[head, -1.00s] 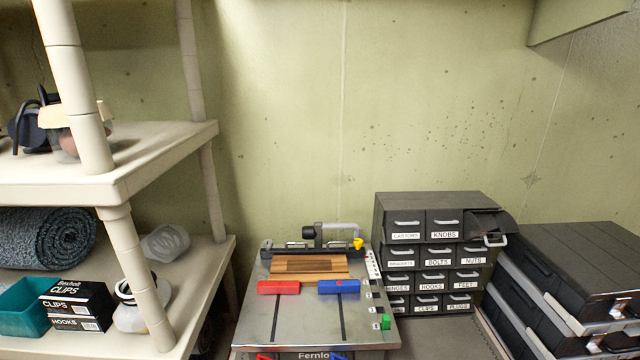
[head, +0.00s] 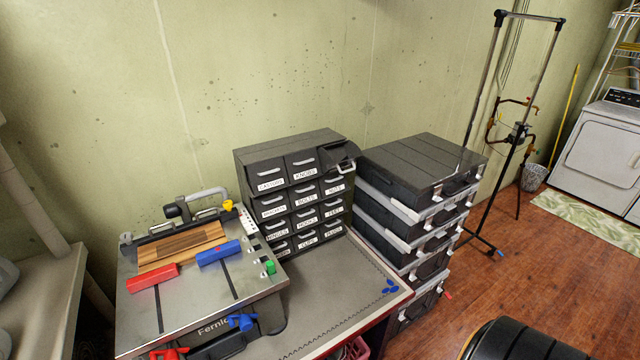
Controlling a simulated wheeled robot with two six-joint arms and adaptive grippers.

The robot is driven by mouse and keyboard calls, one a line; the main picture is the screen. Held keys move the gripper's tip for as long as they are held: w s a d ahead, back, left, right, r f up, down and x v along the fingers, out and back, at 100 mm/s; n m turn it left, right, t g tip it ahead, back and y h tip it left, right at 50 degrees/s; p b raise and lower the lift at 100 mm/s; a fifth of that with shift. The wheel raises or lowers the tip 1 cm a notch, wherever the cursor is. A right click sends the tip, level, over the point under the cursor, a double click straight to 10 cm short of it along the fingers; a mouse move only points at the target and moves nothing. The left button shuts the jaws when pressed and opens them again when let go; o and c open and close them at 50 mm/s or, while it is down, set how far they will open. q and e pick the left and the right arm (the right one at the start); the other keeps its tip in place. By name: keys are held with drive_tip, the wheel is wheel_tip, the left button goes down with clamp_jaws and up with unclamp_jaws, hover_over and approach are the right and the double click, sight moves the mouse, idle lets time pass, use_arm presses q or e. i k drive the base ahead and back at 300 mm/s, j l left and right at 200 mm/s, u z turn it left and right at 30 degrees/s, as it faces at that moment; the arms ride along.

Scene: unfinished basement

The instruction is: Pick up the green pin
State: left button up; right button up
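A small green pin (head: 270,267) stands at the right edge of the grey metal machine table (head: 190,284), beside a column of small white labels. It looks upright, but its lower end is too small to make out. Neither of my grippers is in the head view. Nothing covers the green pin.
A red block (head: 152,278), a blue block (head: 219,252) and a wooden board (head: 180,246) lie on the machine table. Stacked black cases (head: 425,165) stand beyond.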

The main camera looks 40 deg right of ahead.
sight(270, 265)
drive_tip(key=u, duration=1.5)
drive_tip(key=k+l, duration=1)
drive_tip(key=k+l+u, duration=0.05)
